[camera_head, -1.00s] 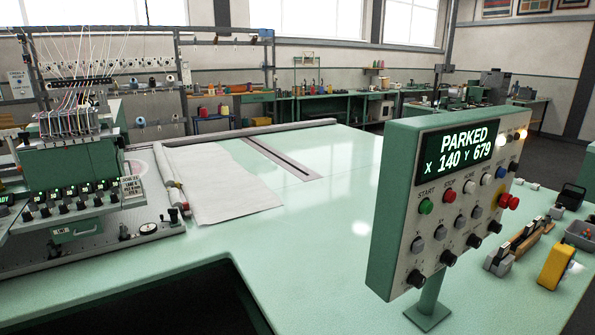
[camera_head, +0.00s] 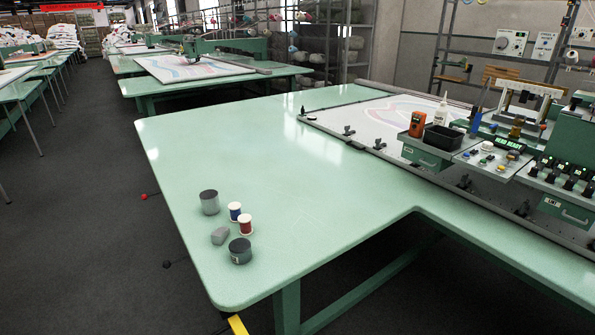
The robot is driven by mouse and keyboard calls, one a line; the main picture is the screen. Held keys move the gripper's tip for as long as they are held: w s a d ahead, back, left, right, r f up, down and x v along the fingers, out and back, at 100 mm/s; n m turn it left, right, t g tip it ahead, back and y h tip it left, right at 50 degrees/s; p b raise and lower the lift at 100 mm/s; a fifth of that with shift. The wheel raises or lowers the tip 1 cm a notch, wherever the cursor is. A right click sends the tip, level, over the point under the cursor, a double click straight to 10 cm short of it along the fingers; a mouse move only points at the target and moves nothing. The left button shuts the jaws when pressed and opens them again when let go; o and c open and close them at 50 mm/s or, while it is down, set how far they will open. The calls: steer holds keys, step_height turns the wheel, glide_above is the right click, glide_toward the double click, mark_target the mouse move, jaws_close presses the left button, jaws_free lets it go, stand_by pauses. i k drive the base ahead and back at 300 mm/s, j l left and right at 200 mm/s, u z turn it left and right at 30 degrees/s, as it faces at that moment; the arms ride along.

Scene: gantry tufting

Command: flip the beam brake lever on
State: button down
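A small lever with a red knob (camera_head: 144,196) sticks out past the left edge of the near green table. A second lever with a dark knob (camera_head: 167,264) sticks out below it, nearer the table's front corner. I cannot tell which of them, if either, is the beam brake lever, nor its on or off position. My gripper is not in view.
A tufting machine (camera_head: 560,160) stands at the right. Dark floor (camera_head: 85,250) lies open at the left.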

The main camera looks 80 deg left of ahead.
mark_target(144, 196)
steer(key=u, duration=3.5)
steer(key=i+j+z, duration=0.1)
steer(key=i+j, duration=0.3)
steer(key=i, duration=0.35)
steer(key=i+j, duration=0.5)
steer(key=i, duration=0.25)
steer(key=i+j+z, duration=0.15)
steer(key=i+j, duration=0.35)
steer(key=i, duration=0.25)
steer(key=i+j+z, duration=0.1)
steer(key=i+j, duration=0.45)
steer(key=i, duration=0.2)
